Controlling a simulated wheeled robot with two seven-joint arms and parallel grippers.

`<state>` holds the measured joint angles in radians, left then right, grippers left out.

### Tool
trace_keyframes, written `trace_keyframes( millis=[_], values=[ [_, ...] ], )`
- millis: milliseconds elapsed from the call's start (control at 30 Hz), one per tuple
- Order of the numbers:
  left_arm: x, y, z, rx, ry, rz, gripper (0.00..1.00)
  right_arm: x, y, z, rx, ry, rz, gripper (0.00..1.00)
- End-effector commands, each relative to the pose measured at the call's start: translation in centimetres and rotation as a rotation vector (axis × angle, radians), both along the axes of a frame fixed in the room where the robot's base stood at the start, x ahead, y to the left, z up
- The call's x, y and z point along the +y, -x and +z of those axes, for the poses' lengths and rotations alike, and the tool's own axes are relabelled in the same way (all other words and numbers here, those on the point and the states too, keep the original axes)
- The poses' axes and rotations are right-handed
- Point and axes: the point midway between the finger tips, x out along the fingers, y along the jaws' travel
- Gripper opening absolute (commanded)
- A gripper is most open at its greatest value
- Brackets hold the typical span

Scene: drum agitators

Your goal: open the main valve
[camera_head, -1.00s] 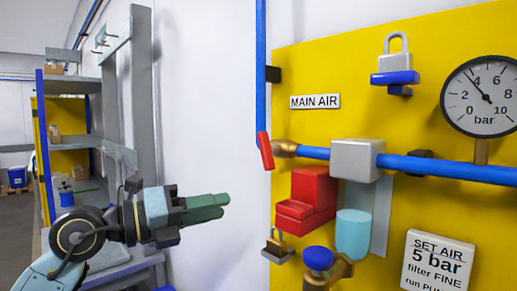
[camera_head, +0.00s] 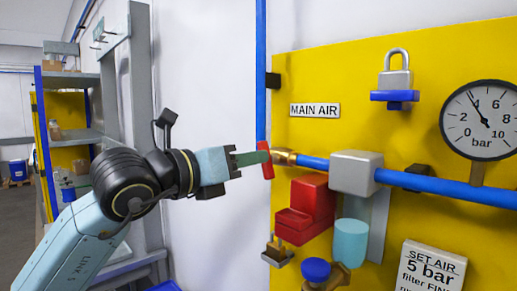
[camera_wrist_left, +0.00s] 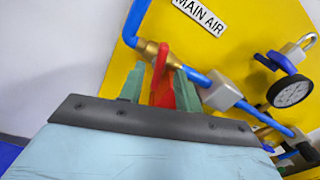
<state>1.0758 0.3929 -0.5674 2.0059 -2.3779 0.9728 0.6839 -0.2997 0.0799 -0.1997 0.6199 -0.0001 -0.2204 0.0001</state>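The main valve's red lever handle (camera_head: 265,160) sits at the left end of the blue pipe, next to a brass fitting (camera_head: 284,157) under the MAIN AIR label (camera_head: 315,110). It hangs nearly vertical. My left gripper (camera_head: 262,158) is at the lever, its green fingers pointing right. In the left wrist view the red lever (camera_wrist_left: 163,82) stands between the two green fingers of my left gripper (camera_wrist_left: 161,88). The fingers are apart, and the right one looks very close to the lever; contact is unclear. My right gripper is not in view.
The yellow panel (camera_head: 440,45) carries a grey block (camera_head: 355,172), a red block (camera_head: 305,205), a gauge (camera_head: 485,120), a padlock (camera_head: 396,72) and a blue knob (camera_head: 316,269). A brass padlock (camera_head: 277,252) hangs below the lever. Grey shelving (camera_head: 75,80) stands left.

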Motion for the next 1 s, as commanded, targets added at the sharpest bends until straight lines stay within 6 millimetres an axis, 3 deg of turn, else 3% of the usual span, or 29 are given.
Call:
trace_keyframes(
  millis=[233,567,833,1000],
  values=[
    [-2.0,-2.0,0.0,0.002,0.0,0.001,0.34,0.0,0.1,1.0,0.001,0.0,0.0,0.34],
    [-2.3,-2.3,-0.1,0.0,0.0,0.0,0.34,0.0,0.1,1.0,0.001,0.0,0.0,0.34],
    [-2.2,-2.2,-0.1,0.0,0.0,0.0,0.01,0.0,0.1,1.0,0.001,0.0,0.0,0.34],
    [-2.2,-2.2,-0.1,0.001,0.001,0.0,0.0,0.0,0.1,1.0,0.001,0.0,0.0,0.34]
  ],
)
